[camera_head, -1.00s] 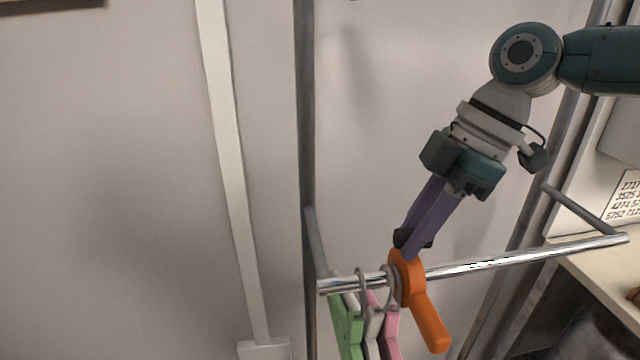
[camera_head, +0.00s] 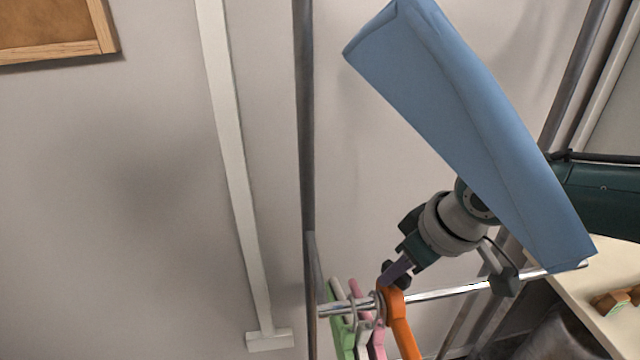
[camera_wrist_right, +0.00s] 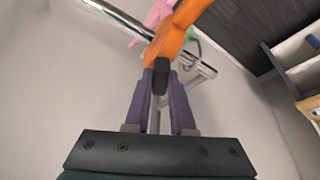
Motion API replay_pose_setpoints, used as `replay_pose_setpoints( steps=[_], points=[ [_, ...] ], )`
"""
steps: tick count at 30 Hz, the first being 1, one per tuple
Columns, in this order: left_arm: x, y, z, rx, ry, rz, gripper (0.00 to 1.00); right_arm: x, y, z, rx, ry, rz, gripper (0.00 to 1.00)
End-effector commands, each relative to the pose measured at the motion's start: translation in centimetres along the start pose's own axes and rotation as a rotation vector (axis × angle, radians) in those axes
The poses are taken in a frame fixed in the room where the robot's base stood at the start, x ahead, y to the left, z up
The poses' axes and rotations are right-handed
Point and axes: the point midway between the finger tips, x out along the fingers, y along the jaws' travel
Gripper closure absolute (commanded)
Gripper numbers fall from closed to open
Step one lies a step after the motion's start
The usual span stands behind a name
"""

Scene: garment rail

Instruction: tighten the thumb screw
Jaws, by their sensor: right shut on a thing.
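An orange part (camera_head: 401,325) sits around the chrome rail (camera_head: 445,293), just right of the hangers, with a long arm hanging down. Its black thumb screw (camera_wrist_right: 160,78) shows in the right wrist view between the purple fingers. My right gripper (camera_head: 386,278) comes down from the upper right with its fingertips at the top of the orange part. It is shut on the thumb screw. The fingers partly hide the screw in the head view. The orange part also shows in the right wrist view (camera_wrist_right: 170,38). My left gripper is not in view.
Green, white and pink hangers (camera_head: 357,335) hang close left of the orange part. A large blue panel-like thing (camera_head: 470,130) covers part of my right arm; I cannot tell what it is. A tabletop (camera_head: 585,300) stands at the right.

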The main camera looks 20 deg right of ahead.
Motion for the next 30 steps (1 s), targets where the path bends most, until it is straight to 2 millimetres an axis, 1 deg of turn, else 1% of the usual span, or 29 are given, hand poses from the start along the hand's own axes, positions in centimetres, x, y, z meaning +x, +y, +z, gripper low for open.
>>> replay_pose_setpoints(
  steps=[1, 9, 18, 30],
  points=[
    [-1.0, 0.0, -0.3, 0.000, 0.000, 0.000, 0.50, -0.5, -0.3, -0.3, 0.042, 0.000, 0.009, 1.00],
    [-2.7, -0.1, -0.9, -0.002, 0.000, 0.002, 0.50, -0.3, -0.3, -0.2, 0.254, 0.000, 0.098, 1.00],
    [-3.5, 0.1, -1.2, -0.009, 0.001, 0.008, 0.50, -0.1, -0.2, -0.2, 0.413, 0.000, 0.166, 1.00],
    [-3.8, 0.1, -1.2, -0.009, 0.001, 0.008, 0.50, 0.0, -0.1, -0.1, 0.478, 0.000, 0.195, 1.00]
  ],
)
